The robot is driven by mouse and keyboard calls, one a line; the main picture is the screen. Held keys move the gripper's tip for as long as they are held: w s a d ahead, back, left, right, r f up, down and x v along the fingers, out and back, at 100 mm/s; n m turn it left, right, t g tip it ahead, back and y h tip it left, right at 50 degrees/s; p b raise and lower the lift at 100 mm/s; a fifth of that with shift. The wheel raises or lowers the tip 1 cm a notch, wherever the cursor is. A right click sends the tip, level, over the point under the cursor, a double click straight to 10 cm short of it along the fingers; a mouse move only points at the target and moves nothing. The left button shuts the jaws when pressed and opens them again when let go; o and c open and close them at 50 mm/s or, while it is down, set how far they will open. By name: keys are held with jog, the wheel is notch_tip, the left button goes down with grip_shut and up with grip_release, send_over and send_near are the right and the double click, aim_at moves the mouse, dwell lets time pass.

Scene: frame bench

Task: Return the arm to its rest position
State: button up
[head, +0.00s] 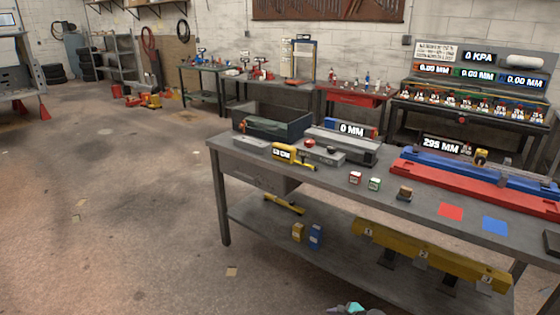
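A small teal and dark piece (350,308) shows at the bottom edge of the head view, in front of the workbench. It looks like part of my arm or gripper, but most of it is cut off by the frame. I cannot make out two fingers or anything held between them. The rest of my arm is out of view.
The grey workbench (225,163) bears a dark open tray (290,130), a yellow tool (287,153), small blocks (355,177) and red (470,188) and blue rails. A yellow beam (430,256) lies on its lower shelf. Open floor (110,210) lies left.

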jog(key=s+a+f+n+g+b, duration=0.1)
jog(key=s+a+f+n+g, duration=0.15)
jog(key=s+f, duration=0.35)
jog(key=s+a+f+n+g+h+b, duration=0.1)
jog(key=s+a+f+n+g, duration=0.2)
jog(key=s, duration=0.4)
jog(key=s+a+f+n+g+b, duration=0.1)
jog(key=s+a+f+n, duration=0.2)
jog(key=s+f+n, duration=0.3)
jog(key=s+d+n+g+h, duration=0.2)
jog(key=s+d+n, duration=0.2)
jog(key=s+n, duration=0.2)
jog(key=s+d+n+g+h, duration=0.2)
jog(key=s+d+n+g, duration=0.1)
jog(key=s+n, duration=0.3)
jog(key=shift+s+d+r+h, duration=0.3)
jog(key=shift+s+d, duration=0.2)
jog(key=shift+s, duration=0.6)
